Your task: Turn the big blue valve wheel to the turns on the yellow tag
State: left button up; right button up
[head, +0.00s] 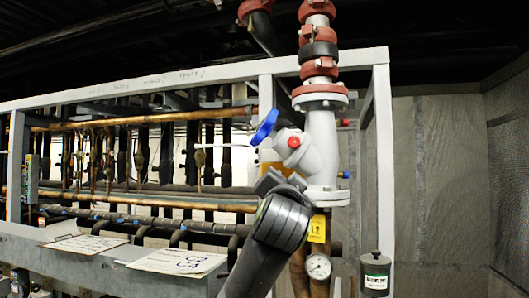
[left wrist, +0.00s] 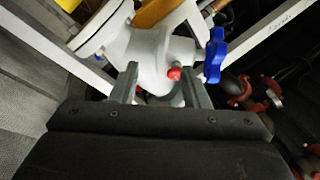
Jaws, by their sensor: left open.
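The blue valve wheel (head: 265,127) sits at the left end of a short stem on the white valve body (head: 320,150), seen nearly edge-on. In the left wrist view the blue wheel (left wrist: 215,55) is right of my fingers, apart from them. My left gripper (head: 275,180) is just below the wheel and valve body, partly hidden by its own wrist. In the left wrist view its fingers (left wrist: 162,84) are apart, with the white body and a red cap (left wrist: 174,73) showing between and beyond them. The yellow tag (head: 317,228) hangs below the valve; it appears to read "1.2". My right gripper is not in view.
A grey frame (head: 383,170) surrounds the valve and pipes. A round gauge (head: 318,266) and a dark canister (head: 375,275) are at lower right. Copper pipes (head: 130,120) run behind on the left. Paper sheets (head: 178,262) lie on the ledge at lower left.

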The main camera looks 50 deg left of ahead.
aim_at(264, 130)
pick_arm(q)
jog(key=s+a+r+n+y, duration=0.2)
jog(key=s+r+y, duration=0.1)
jog(key=s+r, duration=0.4)
jog(key=shift+h, duration=0.4)
jog(key=p+x, duration=0.2)
jog(key=x, duration=0.4)
jog(key=p+x, duration=0.3)
jog(key=x, duration=0.3)
jog(key=d+p+x, duration=0.1)
jog(key=p+x, duration=0.1)
jog(key=x, duration=0.4)
jog(key=shift+w+a+r, duration=0.2)
jog(key=shift+w+r, duration=0.15)
jog(key=shift+w, duration=0.15)
jog(key=shift+c, duration=0.4)
